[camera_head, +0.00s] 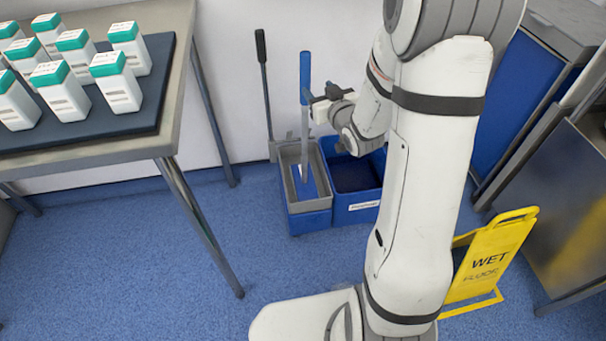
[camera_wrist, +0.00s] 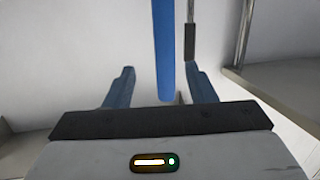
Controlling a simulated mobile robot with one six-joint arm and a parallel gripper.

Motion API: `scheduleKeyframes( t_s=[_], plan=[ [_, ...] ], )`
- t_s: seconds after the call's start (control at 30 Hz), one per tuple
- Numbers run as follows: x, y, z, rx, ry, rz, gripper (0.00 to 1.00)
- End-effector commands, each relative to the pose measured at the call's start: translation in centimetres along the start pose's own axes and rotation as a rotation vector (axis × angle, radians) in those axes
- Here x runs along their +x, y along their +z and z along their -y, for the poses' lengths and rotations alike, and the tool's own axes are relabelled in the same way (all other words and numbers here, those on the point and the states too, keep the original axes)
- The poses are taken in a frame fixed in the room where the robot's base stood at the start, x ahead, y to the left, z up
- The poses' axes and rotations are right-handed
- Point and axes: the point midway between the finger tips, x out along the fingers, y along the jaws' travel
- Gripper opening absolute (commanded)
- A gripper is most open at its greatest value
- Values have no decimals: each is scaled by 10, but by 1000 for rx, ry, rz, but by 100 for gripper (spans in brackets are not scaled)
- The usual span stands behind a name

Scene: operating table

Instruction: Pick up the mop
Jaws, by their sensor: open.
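The mop stands nearly upright in the bucket at the wall, its blue handle (camera_head: 305,72) above a thin grey pole that runs down into the bucket. My gripper (camera_head: 310,98) is at the mop, near the lower part of the blue handle. In the wrist view my gripper (camera_wrist: 163,88) is open, and the blue handle (camera_wrist: 163,45) shows between its two fingers, with gaps on both sides. I cannot tell how deep the handle sits between them.
The grey and blue bucket (camera_head: 309,219) has a black-gripped lever (camera_head: 261,48) left of the mop. A blue bin (camera_head: 356,207) adjoins it. A metal table (camera_head: 150,148) with bottles stands left. A yellow wet-floor sign (camera_head: 490,255) and a cabinet (camera_head: 530,75) are right.

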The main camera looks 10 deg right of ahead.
Motion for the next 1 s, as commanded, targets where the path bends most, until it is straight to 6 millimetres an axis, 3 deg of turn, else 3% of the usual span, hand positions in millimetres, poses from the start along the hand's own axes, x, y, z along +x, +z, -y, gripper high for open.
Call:
scheduleKeyframes(
  t_s=[0.03,0.17,0.37,0.8,1.0],
  plan=[
    [5,22,1,10,-15,-37,50],
    [8,31,3,26,-46,-115,50],
    [22,29,5,30,-59,-149,50],
    [79,23,7,30,-57,-148,50],
    [86,21,6,32,-55,-146,50]
  ],
)
